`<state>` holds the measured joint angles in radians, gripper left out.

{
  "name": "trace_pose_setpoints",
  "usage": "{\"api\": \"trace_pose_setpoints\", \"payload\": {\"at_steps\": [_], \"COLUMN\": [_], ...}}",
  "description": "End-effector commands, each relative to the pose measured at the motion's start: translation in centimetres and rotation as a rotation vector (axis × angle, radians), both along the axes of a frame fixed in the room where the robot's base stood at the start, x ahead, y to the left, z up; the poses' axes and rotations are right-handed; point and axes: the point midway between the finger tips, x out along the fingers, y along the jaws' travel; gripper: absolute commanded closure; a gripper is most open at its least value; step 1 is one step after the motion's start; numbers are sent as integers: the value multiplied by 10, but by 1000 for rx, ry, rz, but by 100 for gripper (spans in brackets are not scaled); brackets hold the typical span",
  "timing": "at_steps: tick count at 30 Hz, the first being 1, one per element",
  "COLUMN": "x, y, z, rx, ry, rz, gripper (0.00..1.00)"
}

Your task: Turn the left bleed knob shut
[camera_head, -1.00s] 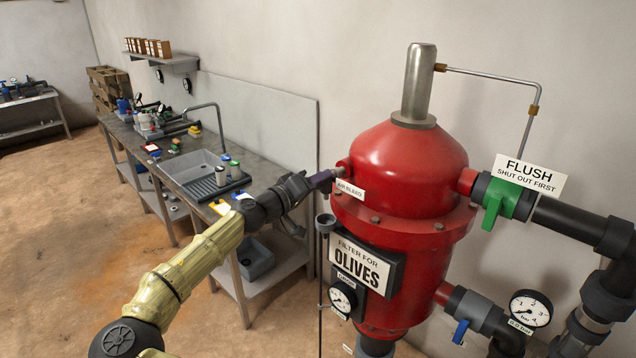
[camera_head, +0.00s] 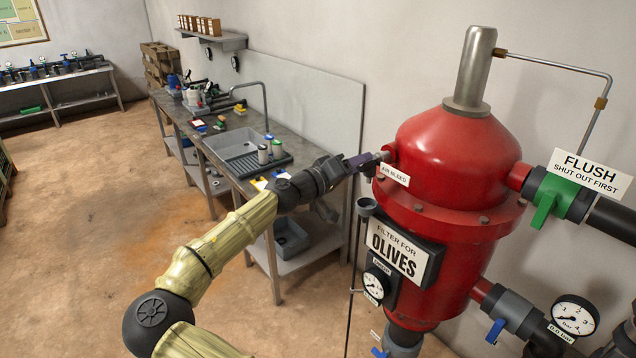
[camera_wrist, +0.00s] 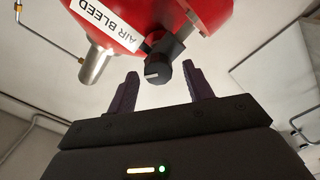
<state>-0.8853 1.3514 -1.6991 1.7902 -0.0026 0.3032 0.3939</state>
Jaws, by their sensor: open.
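In the wrist view my gripper (camera_wrist: 162,84) is open, with one dark purple finger on each side of the knob's end. Gaps show on both sides. How deep the knob sits between the fingers is hard to tell.
The red filter tank (camera_head: 455,160) fills the right side, with a green flush valve (camera_head: 548,197) and pipes. A funnel on a thin pipe (camera_head: 366,206) stands below my gripper. A workbench with a sink (camera_head: 232,142) runs behind my arm. Open floor lies left.

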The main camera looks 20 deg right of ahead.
Motion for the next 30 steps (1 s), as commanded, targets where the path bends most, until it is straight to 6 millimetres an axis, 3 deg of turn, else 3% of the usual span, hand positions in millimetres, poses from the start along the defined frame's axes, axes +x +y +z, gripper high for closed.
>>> {"api": "trace_pose_setpoints", "payload": {"at_steps": [21, 30], "x": [-47, -52], "y": [131, 144], "z": [-2, 0], "rx": [-1, 0], "ry": [0, -1], "rz": [4, 1], "gripper": [49, 49]}}
